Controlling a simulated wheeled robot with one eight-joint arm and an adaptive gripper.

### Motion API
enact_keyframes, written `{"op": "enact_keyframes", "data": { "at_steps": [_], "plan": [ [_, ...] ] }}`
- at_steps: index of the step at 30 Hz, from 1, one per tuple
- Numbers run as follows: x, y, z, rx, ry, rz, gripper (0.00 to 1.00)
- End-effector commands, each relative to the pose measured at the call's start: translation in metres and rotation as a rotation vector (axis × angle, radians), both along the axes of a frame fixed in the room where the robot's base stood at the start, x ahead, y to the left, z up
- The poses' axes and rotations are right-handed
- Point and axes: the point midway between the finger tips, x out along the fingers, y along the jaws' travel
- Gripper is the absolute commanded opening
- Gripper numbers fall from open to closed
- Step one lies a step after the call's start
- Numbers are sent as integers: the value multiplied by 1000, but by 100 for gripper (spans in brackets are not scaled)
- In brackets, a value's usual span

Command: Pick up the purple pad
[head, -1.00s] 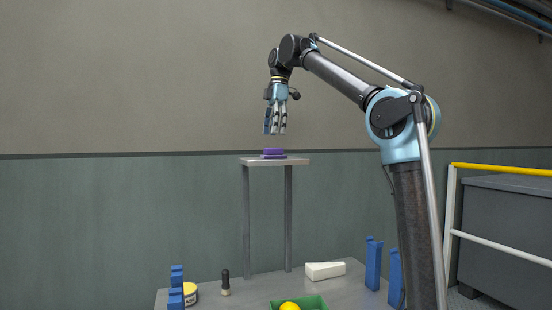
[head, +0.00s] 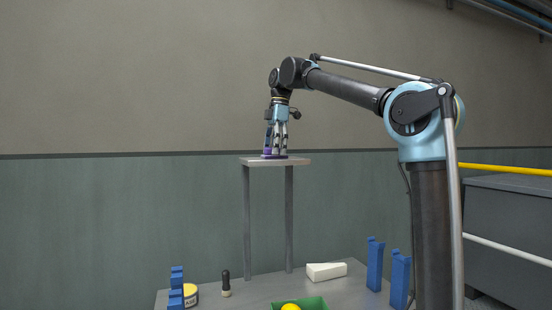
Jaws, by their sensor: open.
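The purple pad (head: 266,155) lies on top of a small raised grey shelf (head: 300,161) on two legs. My gripper (head: 275,152) points straight down over the shelf with its fingers around the pad. The fingers are open and hide most of the pad. Whether they touch it cannot be told at this size.
The shelf stands at the back of a grey table (head: 240,294). On the table are a green tray (head: 318,302) with a yellow fruit (head: 290,307), a white wedge (head: 326,271), a dark-handled brush (head: 225,284), a yellow tin (head: 191,294) and blue blocks (head: 375,264).

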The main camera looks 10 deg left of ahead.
Motion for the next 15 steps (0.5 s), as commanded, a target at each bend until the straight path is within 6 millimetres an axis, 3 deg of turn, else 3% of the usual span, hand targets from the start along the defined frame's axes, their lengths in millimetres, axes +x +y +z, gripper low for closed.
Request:
{"op": "enact_keyframes", "data": {
  "at_steps": [3, 9, 15],
  "plan": [
    [0, 1, 0, 0, 0, 1, 73],
    [-1, 1, 0, 0, 0, 2, 28],
    [-1, 1, 0, 0, 0, 2, 26]
  ]
}}
